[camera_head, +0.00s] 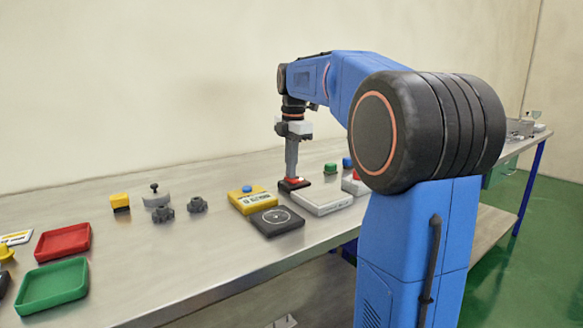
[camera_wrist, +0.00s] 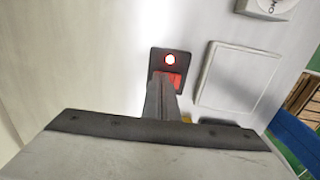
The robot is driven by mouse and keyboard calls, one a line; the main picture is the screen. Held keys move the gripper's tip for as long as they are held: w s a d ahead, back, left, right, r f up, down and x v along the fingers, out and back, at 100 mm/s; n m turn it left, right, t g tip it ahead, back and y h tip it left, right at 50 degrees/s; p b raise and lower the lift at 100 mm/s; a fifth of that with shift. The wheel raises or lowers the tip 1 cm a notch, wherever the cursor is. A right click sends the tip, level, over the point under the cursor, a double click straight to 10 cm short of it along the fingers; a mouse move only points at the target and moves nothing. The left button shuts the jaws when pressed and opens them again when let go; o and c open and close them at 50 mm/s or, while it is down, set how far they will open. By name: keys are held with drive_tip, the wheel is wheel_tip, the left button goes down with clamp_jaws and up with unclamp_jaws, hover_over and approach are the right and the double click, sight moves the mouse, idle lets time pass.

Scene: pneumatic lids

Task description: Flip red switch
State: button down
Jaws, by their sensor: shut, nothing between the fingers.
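The red switch (camera_head: 293,181) sits on a small black base on the metal table, under my gripper. In the wrist view my gripper (camera_wrist: 162,82) covers the lower left part of the switch. I cannot tell whether the tips touch it.
A white flat box (camera_head: 322,202) lies close to the right of the switch. A yellow box with a blue button (camera_head: 252,202) and a black pad (camera_head: 277,221) are to the left and front. A green button (camera_head: 330,168) stands behind. Red (camera_head: 63,242) and green (camera_head: 52,286) trays lie far left.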

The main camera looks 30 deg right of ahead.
drive_tip(key=shift+s+f, duration=0.1)
drive_tip(key=shift+f, duration=0.35)
drive_tip(key=shift+s, duration=0.7)
drive_tip(key=shift+r, duration=0.15)
